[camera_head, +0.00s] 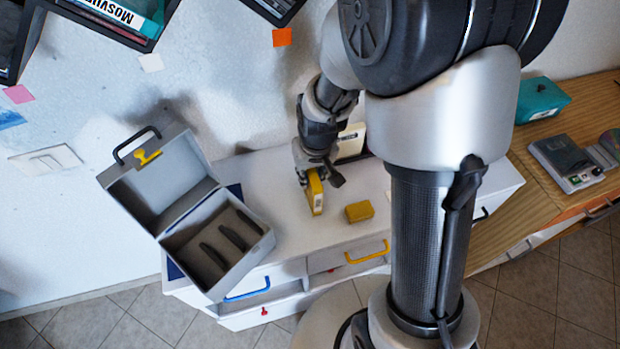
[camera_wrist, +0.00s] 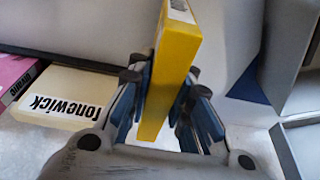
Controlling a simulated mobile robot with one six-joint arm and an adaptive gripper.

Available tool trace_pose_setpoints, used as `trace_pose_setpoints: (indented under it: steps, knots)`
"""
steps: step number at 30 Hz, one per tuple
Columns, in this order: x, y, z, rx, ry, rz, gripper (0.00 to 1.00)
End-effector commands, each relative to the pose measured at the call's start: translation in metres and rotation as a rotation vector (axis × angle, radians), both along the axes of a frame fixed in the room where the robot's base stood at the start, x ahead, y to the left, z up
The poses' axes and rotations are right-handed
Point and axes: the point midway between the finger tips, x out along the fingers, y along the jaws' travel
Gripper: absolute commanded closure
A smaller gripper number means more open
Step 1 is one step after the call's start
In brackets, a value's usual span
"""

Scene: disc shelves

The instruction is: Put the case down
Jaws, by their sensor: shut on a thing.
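A yellow case (camera_head: 315,192) is upright in my gripper (camera_head: 319,178), just above or touching the white cabinet top; I cannot tell which. In the wrist view the yellow case (camera_wrist: 170,70) stands between the two fingers of my gripper (camera_wrist: 162,85), which are shut on its sides. The white cabinet top (camera_head: 285,215) is partly hidden by my arm.
An open grey box (camera_head: 255,262) with dividers stands on the left of the cabinet. A teal box (camera_head: 541,99) and a grey device (camera_head: 566,163) sit on the wooden top at right.

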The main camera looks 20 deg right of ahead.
Motion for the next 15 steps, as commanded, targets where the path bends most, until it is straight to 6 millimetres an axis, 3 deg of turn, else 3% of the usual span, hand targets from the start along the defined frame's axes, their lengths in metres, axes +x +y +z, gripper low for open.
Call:
trace_pose_setpoints:
  steps: [1, 3, 15]
  knots:
    - [-0.001, 0.0, -0.013, 0.0, 0.003, -0.001, 1.0]
    - [0.0, 0.0, -0.02, 0.0, 0.001, -0.001, 1.0]
    - [0.0, 0.0, -0.025, 0.0, -0.001, -0.001, 1.0]
